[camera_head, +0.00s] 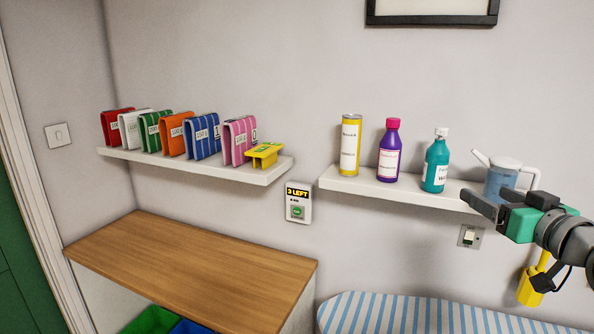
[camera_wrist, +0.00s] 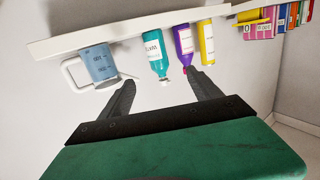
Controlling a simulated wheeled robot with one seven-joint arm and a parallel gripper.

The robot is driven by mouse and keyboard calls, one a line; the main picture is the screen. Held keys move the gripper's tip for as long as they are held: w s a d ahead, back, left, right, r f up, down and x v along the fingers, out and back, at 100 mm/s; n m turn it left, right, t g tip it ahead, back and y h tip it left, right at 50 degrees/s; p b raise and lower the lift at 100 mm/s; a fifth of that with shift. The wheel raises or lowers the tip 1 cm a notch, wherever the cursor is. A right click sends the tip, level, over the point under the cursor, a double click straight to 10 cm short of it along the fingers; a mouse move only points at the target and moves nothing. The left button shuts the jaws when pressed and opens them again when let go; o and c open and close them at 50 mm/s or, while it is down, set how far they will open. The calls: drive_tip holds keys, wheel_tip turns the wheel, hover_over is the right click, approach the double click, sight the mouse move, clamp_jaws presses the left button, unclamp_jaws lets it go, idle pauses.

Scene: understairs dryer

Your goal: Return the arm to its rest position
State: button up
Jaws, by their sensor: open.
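My gripper (camera_head: 482,204) is at the right of the head view, in front of the right end of the right shelf. Its two dark fingers are apart with nothing between them, as the wrist view (camera_wrist: 163,92) also shows. The arm reaches in from the right edge. A blue-grey watering jug (camera_head: 501,184) with a white spout and handle stands on the shelf behind the gripper, partly hidden by it. In the wrist view the jug (camera_wrist: 98,64) appears upside down at the left, apart from the fingers.
The right shelf (camera_head: 345,184) also holds a yellow can (camera_head: 350,145), a purple bottle (camera_head: 389,152) and a teal bottle (camera_head: 435,162). The left shelf (camera_head: 190,166) holds several colourful packets. Below are a striped ironing board (camera_head: 420,314), a bare wooden top (camera_head: 190,262) and a hanging yellow item (camera_head: 530,289).

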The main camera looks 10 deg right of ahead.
drive_tip(key=w+a+f+g+y, duration=0.1)
drive_tip(key=w+a+f+g, duration=0.25)
drive_tip(key=a+f, duration=0.65)
drive_tip(key=w+a+f+g+y, duration=0.1)
drive_tip(key=w+a+f+g, duration=0.25)
drive_tip(key=a+f, duration=0.6)
drive_tip(key=s+a+f+n+g, duration=0.1)
drive_tip(key=s+a+f+g, duration=0.5)
drive_tip(key=s+a+f, duration=0.6)
drive_tip(key=shift+s+f, duration=0.35)
drive_tip(key=shift+s, duration=0.35)
drive_tip(key=shift+d, duration=0.1)
